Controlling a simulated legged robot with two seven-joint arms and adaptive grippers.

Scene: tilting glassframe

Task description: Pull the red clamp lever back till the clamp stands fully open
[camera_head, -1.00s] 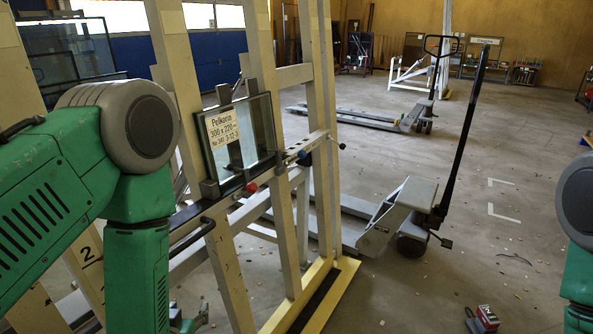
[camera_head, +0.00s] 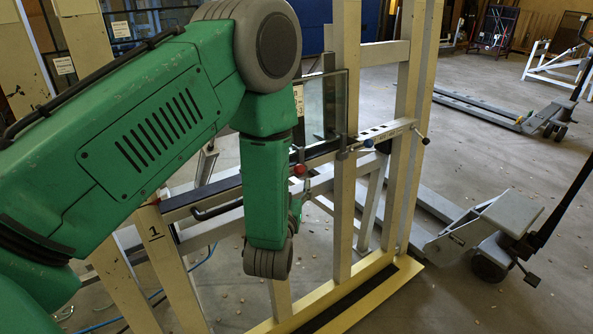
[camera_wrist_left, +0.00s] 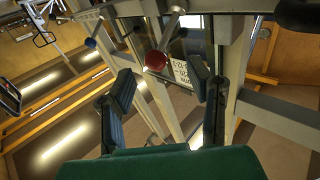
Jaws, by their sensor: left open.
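The red ball knob (camera_head: 299,170) of the clamp lever sits beside my left arm, below the glass pane (camera_head: 328,105) on the frame. In the left wrist view the red knob (camera_wrist_left: 155,60) ends a short metal lever (camera_wrist_left: 172,25). My left gripper (camera_wrist_left: 167,82) is open, with its dark fingers on either side of the picture. The knob appears between and beyond the fingertips, and nothing is held. In the head view my left arm hides most of the gripper. How far the clamp stands open is not clear. My right gripper is out of view.
Upright posts (camera_head: 345,220) and a crossbar (camera_head: 385,133) of the glass frame stand close to the gripper. A blue knob (camera_wrist_left: 90,42) shows left of the red one in the wrist view. A pallet jack (camera_head: 480,225) stands at the right on open floor.

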